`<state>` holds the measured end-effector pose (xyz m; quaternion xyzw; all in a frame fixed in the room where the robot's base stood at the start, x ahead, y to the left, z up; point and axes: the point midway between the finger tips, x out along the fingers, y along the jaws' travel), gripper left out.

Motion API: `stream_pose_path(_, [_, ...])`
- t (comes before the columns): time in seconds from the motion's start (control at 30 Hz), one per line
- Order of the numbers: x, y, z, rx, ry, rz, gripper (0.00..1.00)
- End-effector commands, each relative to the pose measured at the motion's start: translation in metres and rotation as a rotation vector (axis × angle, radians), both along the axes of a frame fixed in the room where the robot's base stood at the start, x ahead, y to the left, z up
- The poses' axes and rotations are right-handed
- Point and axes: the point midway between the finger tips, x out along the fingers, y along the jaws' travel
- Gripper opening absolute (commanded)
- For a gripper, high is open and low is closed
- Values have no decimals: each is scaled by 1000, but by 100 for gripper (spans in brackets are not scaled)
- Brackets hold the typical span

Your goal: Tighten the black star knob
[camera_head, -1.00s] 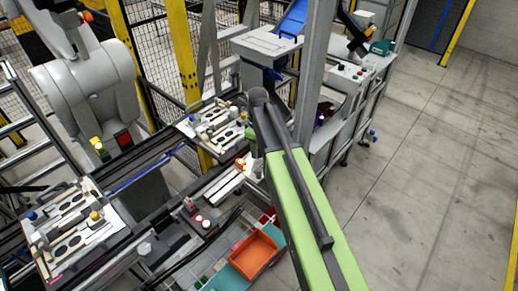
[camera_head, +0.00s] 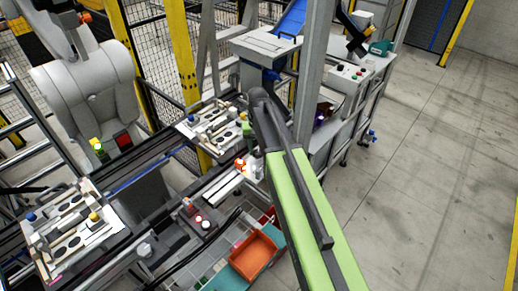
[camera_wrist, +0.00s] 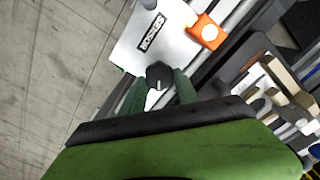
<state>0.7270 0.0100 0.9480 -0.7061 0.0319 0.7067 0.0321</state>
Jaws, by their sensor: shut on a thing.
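The black star knob (camera_wrist: 159,74) shows in the wrist view, with a light mark on its face. It sits by the edge of a pale metal plate (camera_wrist: 150,58) that carries a dark printed label. My gripper (camera_wrist: 158,88) has its two dark green fingers on either side of the knob and is shut on it. A small white piece shows just below the knob, between the fingers. In the head view my green arm hides the knob and most of my gripper. How far the knob is turned cannot be told.
An orange block with a white round top (camera_wrist: 208,32) stands right beside the plate. Fixture plates with parts (camera_head: 217,125) lie on the conveyor to the left. An orange bin (camera_head: 252,255) sits below. A grey post (camera_head: 309,95) rises close behind my arm. Open floor lies right.

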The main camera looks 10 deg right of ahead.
Motion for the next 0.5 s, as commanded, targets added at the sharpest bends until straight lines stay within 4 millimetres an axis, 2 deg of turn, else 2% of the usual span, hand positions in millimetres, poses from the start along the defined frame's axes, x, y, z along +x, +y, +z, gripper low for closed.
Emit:
stream_pose_path(0.3, [2,0,0,3,-5,-258,0])
stream_pose_path(0.5, [2,0,0,4,-5,-369,0])
